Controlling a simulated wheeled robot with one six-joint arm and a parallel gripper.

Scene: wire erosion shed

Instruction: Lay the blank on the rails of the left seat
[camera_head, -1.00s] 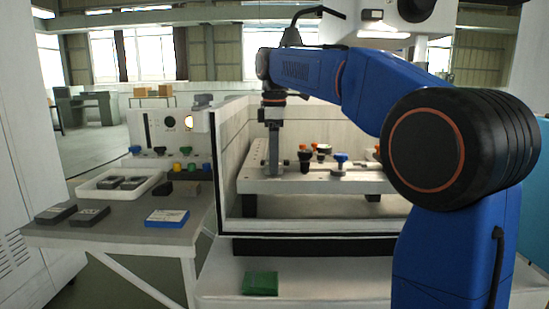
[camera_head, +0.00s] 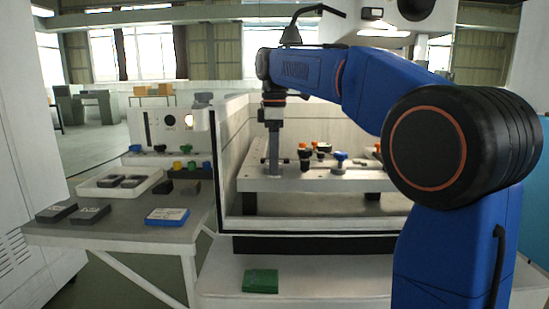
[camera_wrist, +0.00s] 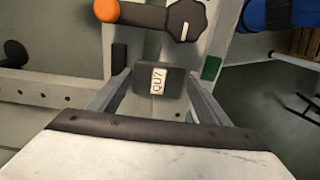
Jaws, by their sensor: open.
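The blank (camera_wrist: 158,82), a dark grey block with a white label reading "QU7", lies between the two fingers of my gripper (camera_wrist: 160,76) in the wrist view. The fingers are spread, with a gap visible on each side of the blank. In the head view my gripper (camera_head: 275,167) points down at the left end of the pale fixture table (camera_head: 320,183). There the blank cannot be made out clearly beside the fingers. The left seat's rails are mostly hidden under the blank, and I cannot tell how squarely it rests on them.
A black clamp knob (camera_wrist: 187,18) and an orange knob (camera_wrist: 106,10) stand close beyond the blank. On the bench (camera_head: 120,232) at left are a white tray (camera_head: 97,191), dark blocks and a blue block (camera_head: 167,217). A green block (camera_head: 261,281) lies on the front ledge.

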